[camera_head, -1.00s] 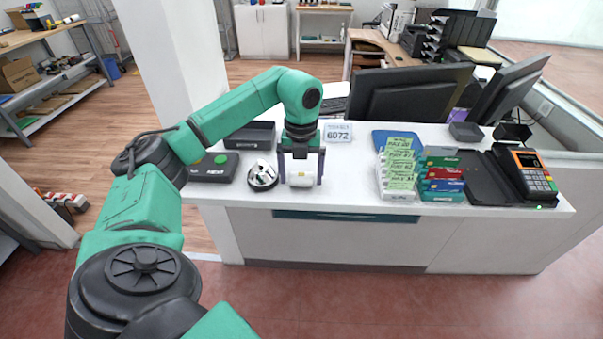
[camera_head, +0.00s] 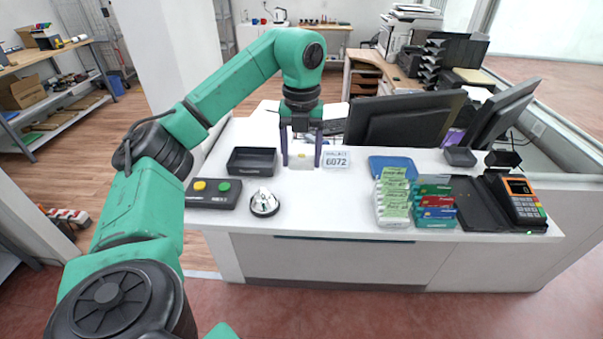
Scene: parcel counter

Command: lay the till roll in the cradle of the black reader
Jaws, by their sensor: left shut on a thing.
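My left gripper (camera_head: 301,152) is shut on the till roll (camera_head: 301,161), a short white roll with a small yellow mark, between its two dark fingers. It is over the back part of the white counter, left of the number sign; I cannot tell how high above the top it is. A black card reader (camera_head: 522,200) with an orange-edged screen and a keypad stands at the counter's right end, beside a flat black part (camera_head: 478,206). I cannot make out the shape of a cradle there. My right gripper is not in view.
A black tray (camera_head: 252,161), a button box (camera_head: 212,193) and a silver bell (camera_head: 264,203) stand on the left. Green cards (camera_head: 393,200), stacked boxes (camera_head: 435,206) and a blue tray (camera_head: 392,166) lie between sign (camera_head: 341,159) and reader. Monitors (camera_head: 402,120) stand behind. The counter's middle front is clear.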

